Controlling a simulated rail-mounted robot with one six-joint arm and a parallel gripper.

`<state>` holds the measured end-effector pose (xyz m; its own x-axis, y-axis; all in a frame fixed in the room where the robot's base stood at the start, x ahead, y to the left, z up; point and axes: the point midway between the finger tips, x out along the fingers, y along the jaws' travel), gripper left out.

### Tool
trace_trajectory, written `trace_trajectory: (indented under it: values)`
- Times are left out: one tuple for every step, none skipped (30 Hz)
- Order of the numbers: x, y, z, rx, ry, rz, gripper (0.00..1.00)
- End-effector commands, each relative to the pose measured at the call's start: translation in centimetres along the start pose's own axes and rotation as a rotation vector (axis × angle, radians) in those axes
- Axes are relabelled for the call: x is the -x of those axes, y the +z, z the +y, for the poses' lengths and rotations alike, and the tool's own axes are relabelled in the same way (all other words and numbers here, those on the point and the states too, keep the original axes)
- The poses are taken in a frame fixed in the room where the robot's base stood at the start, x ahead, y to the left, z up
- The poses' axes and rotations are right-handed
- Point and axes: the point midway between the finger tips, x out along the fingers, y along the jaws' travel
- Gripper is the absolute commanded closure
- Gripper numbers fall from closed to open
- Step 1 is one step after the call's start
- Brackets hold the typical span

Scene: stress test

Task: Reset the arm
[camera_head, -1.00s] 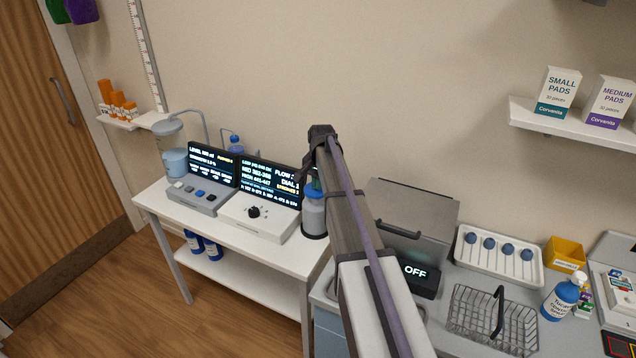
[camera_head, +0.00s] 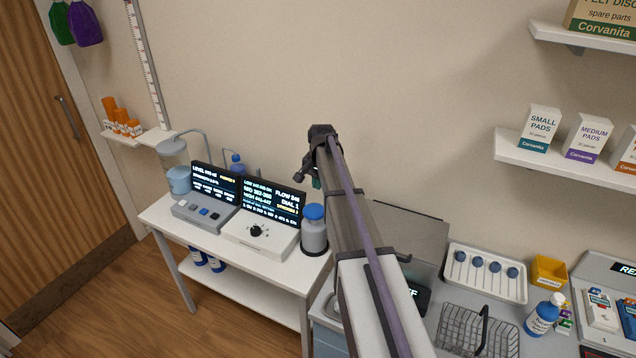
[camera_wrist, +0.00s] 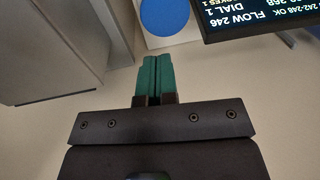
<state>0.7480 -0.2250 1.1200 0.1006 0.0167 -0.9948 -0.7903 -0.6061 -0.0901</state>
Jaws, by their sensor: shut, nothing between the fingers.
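My arm rises through the middle of the head view. My gripper's teal fingertips (camera_head: 316,183) show just above a grey bottle with a blue cap (camera_head: 314,230). In the wrist view the two teal fingers (camera_wrist: 154,76) lie side by side, shut, with nothing between them. A blue disc, which looks like the bottle's cap (camera_wrist: 165,14), lies beyond the fingertips. I cannot tell the exact gap between them.
A white table (camera_head: 161,218) at left holds lit screens (camera_head: 272,200), a dial box (camera_head: 262,236) and a clear cylinder (camera_head: 174,155).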

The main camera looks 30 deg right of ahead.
Motion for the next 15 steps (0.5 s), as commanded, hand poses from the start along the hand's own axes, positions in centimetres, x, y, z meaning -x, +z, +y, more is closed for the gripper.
trace_trajectory:
  values:
    - [0.0,0.0,0.0,0.0,0.0,0.0,1.0]
    - [0.0,0.0,0.0,0.0,0.0,0.0,1.0]
    - [0.0,0.0,0.0,0.0,0.0,0.0,1.0]
    - [0.0,0.0,0.0,0.0,0.0,0.0,1.0]
    - [0.0,0.0,0.0,0.0,0.0,0.0,1.0]
    - [0.0,0.0,0.0,0.0,0.0,0.0,1.0]
    - [0.0,0.0,0.0,0.005,0.0,0.0,1.0]
    - [0.0,0.0,0.0,0.021,0.0,-0.001,1.0]
    - [0.0,0.1,0.1,0.064,0.004,-0.004,1.0]
    - [0.1,0.9,0.7,0.116,0.009,-0.008,1.0]
    - [0.3,2.6,1.9,0.172,0.016,-0.013,1.0]
    - [0.2,5.3,3.3,0.247,0.024,-0.021,1.0]
    - [-0.1,7.8,4.1,0.31,0.03,-0.028,1.0]
    - [-0.5,10.4,4.8,0.376,0.035,-0.034,1.0]
    - [-1.0,14.2,5.8,0.465,0.041,-0.044,1.0]
